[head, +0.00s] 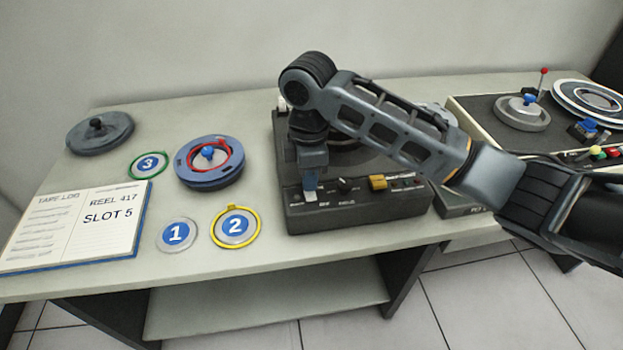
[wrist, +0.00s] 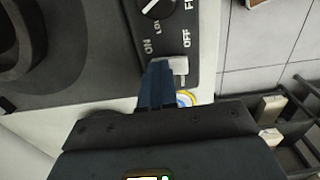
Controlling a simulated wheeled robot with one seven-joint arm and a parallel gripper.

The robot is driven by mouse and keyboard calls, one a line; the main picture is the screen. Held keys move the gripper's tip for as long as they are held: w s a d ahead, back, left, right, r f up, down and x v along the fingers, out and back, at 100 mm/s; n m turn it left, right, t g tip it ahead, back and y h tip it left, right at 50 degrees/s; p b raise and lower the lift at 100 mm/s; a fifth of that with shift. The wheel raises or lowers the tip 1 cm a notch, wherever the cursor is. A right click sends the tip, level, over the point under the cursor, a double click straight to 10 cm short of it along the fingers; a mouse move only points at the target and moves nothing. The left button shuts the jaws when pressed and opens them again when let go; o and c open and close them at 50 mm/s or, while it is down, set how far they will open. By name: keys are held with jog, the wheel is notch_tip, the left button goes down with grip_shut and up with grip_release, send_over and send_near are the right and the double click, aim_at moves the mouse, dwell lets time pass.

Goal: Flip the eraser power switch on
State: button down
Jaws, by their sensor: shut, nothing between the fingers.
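The eraser (head: 335,219) is a dark box at the middle of the table in the head view, with a control panel along its front. My gripper (head: 311,190) is shut and points down at the panel's left end. In the wrist view, the power switch (wrist: 176,66) is a pale lever beside the ON and OFF labels. It shows mostly toward the OFF side. The shut fingertips (wrist: 160,70) are right at the switch, on its ON side, and hide part of it. I cannot tell whether they touch it.
A black knob (head: 345,185) and a yellow control (head: 378,182) sit right of my gripper on the panel. A blue reel (head: 208,178), numbered discs and an open log book (head: 75,228) lie left. A second machine (head: 475,125) stands right, behind my arm.

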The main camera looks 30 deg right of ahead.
jog(key=shift+s+a+r+p, duration=0.1)
jog(key=shift+s+r+p, duration=0.05)
jog(key=shift+s+p, duration=0.25)
jog(key=shift+s+a+r+p, duration=0.1)
jog(key=shift+s+p, duration=0.15)
jog(key=shift+s, duration=0.15)
jog(key=shift+w+r+p, duration=0.15)
jog(key=shift+r+p, duration=0.35)
jog(key=shift+r, duration=0.05)
notch_tip(320, 180, up, 12)
jog(key=w+p, duration=0.1)
jog(key=w, duration=0.1)
jog(key=shift+w+d+r+p, duration=0.25)
jog(key=shift+d+p, duration=0.15)
jog(key=shift+d, duration=0.05)
